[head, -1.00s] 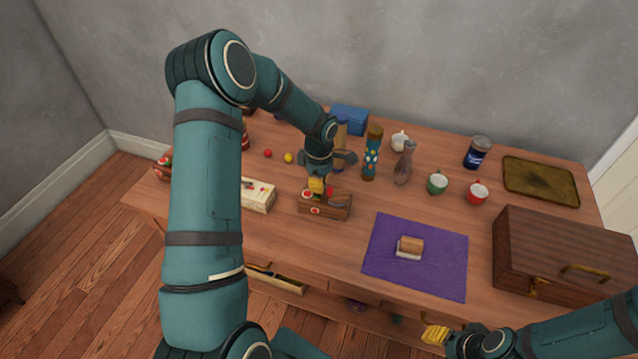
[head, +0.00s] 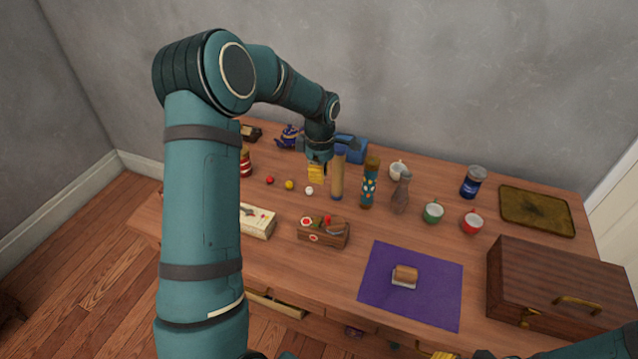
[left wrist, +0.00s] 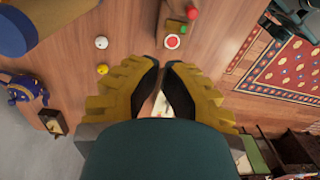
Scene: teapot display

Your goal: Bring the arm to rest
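My left gripper (head: 316,173) hangs fingers down above the table, behind the small wooden box (head: 309,236) and just left of a tall tan cylinder (head: 337,178). In the left wrist view the yellow fingers of my left gripper (left wrist: 163,64) have their tips close together, with a narrow gap between them and nothing held. The wooden box holds small red and green pieces and a grey-brown one. For my right gripper, only a bit of yellow (head: 441,355) shows at the bottom edge, so its state is hidden.
Right of my left gripper stand a patterned cylinder (head: 368,186), a vase (head: 402,193) and cups, including a green one (head: 433,212). A blue teapot (head: 289,136) is behind. A purple mat (head: 427,298) and a brown case (head: 530,265) are front right.

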